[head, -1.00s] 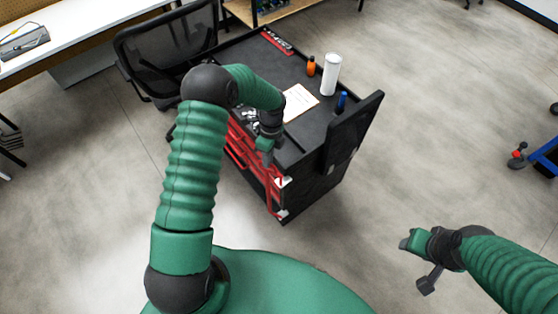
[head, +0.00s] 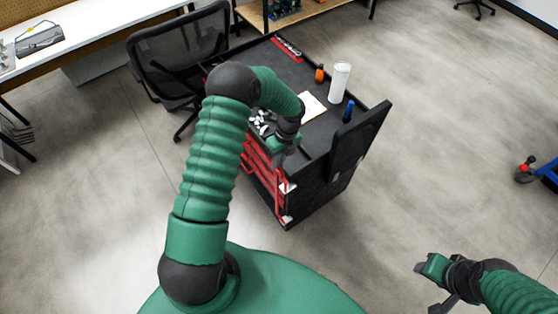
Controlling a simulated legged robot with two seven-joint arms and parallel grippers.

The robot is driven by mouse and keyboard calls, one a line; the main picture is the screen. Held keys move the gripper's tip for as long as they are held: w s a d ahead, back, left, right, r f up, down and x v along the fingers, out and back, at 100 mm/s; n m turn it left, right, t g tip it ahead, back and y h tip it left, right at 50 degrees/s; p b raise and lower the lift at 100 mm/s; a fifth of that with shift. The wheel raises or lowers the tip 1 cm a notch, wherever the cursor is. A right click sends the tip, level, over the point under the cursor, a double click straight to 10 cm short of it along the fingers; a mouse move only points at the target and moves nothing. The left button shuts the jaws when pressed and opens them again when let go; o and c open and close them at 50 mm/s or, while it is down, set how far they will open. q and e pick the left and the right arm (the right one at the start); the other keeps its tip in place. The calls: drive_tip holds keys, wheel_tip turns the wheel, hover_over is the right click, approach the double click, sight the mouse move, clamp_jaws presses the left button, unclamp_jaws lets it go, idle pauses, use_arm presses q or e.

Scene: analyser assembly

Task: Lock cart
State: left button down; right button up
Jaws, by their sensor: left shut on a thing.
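The black cart (head: 318,128) stands in the middle of the head view, with red drawers (head: 262,172) on the side facing me. Red bar-like parts (head: 284,193) run down near its front corner, with small white pieces beside them. My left gripper (head: 279,153) is at the upper edge of this red front. It is shut on what looks like the upper end of the red bar; my wrist hides most of the contact. My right gripper (head: 432,284) is out at the lower right, over bare floor and away from the cart. Its jaw gap is unclear.
On the cart top are a white cylinder (head: 340,82), an orange bottle (head: 319,74), a blue bottle (head: 348,111) and a paper sheet (head: 312,106). A raised black panel (head: 357,143) stands at its right end. An office chair (head: 180,58) is close behind left.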

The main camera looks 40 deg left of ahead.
use_arm(q)
drive_tip(key=shift+w, duration=0.2)
drive_tip(key=c, duration=1.7)
unclamp_jaws()
drive_tip(key=shift+c, duration=0.2)
drive_tip(key=shift+o, duration=1.2)
drive_tip(key=shift+a, duration=0.1)
drive_tip(key=w+d+r+b, duration=0.1)
drive_tip(key=w+r+b, duration=0.1)
drive_tip(key=r, duration=1.4)
drive_tip(key=shift+w+r+b, duration=0.15)
drive_tip(key=shift+w+b, duration=0.15)
drive_tip(key=shift+w, duration=0.35)
